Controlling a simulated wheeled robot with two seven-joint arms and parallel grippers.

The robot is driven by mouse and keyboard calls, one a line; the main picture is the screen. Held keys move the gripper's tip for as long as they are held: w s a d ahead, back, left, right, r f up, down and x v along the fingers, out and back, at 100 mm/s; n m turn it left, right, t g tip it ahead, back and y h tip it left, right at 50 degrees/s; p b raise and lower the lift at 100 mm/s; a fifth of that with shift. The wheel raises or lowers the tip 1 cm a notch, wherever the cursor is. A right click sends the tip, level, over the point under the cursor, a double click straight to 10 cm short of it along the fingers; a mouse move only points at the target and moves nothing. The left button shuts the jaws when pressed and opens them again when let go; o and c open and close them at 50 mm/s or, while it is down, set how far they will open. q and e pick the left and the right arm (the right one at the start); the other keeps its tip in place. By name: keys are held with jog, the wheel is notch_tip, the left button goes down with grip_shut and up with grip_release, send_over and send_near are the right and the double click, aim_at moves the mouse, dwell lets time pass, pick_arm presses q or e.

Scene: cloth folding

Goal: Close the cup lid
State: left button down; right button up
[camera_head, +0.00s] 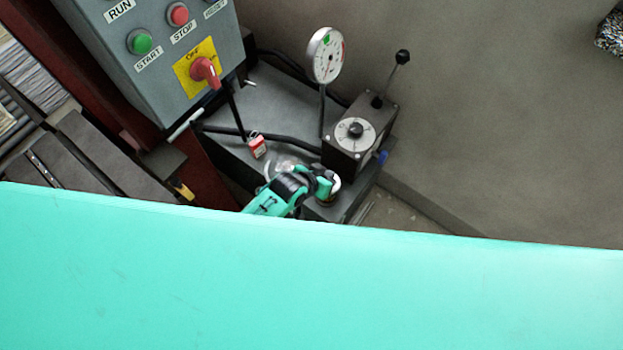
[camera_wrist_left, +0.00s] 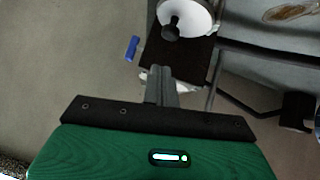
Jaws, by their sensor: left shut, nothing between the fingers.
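My left gripper (camera_head: 324,184) is low over the grey base plate, beside the dark box with the dial. In the left wrist view its fingers (camera_wrist_left: 161,78) are together with nothing between them. A small round thing with a pale rim and a brownish side (camera_head: 328,201) shows partly behind the gripper; I cannot tell whether it is the cup or its lid. A clear, glassy shape (camera_head: 280,164) shows just left of the gripper, partly hidden by it. No lid can be made out for certain. My right gripper is not in view.
A dark box (camera_head: 345,158) with a dial and a black-knobbed lever (camera_head: 402,57) stands close by. A gauge (camera_head: 326,56), a red padlock (camera_head: 257,146) and a grey control box (camera_head: 150,75) are near. A teal surface hides the lower half.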

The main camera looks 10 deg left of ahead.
pick_arm(q)
jog(key=b+v, duration=0.2)
jog(key=v, duration=0.8)
jog(key=shift+s+d, duration=0.2)
jog(key=shift+d, duration=0.15)
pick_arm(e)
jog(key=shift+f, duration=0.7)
pick_arm(q)
jog(key=s+a+f+n+g+y, duration=0.1)
jog(key=s+a+f, duration=0.25)
jog(key=f, duration=0.55)
jog(key=s+a+f+g+y, duration=0.15)
jog(key=a+f, duration=0.35)
jog(key=f, duration=0.5)
jog(key=s+a+f+n+y, duration=0.1)
jog(key=s+a+f+y, duration=0.15)
jog(key=a+f, duration=0.45)
jog(key=s+a+f+g, duration=0.1)
jog(key=s+a+f, duration=0.1)
jog(key=s+f, duration=0.3)
jog(key=s+a+f+g, duration=0.1)
jog(key=s+f, duration=0.5)
jog(key=s, duration=0.7)
jog(key=s+a+f+g+y, duration=0.1)
jog(key=s+a+f+g, duration=0.1)
jog(key=s+f, duration=0.4)
jog(key=s+a, duration=0.1)
jog(key=s, duration=0.2)
jog(key=shift+n, duration=0.4)
